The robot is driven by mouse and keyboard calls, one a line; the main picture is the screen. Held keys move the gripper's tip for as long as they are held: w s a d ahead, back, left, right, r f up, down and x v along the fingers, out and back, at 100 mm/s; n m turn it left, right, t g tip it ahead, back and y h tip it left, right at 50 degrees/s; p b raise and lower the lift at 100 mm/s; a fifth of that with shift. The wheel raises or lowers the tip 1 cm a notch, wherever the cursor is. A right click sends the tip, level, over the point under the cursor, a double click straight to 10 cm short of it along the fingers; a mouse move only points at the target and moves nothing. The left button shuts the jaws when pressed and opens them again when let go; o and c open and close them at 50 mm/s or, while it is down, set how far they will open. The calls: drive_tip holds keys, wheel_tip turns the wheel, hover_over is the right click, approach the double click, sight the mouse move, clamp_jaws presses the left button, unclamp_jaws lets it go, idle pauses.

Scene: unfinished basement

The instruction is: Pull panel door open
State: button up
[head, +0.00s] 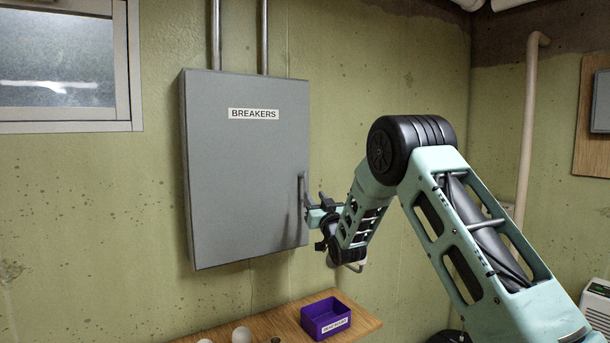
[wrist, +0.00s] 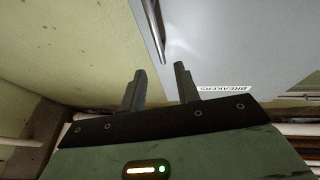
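The grey panel door (head: 240,170), labelled BREAKERS, hangs on the far wall and looks shut. Its upright bar handle (head: 301,196) is near the door's right edge. My gripper (head: 312,204) is beside the handle, at its lower right. In the wrist view my gripper (wrist: 158,80) has its two fingers apart with nothing between them. The metal handle (wrist: 155,28) shows just beyond the fingertips, roughly in line with the gap. The panel door (wrist: 220,45) fills the upper right there. The head view does not clearly show whether a finger touches the handle.
A wooden shelf (head: 365,322) below the panel bears a purple bin (head: 318,322) and pale round things (head: 241,335). Two conduits (head: 262,40) rise from the panel. A window (head: 60,65) is at the left and a pipe (head: 527,120) at the right.

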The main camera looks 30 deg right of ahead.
sight(306, 182)
drive_tip(key=p+x, duration=0.4)
drive_tip(key=x, duration=0.6)
drive_tip(key=shift+p, duration=0.35)
drive_tip(key=shift+c, duration=0.3)
clamp_jaws()
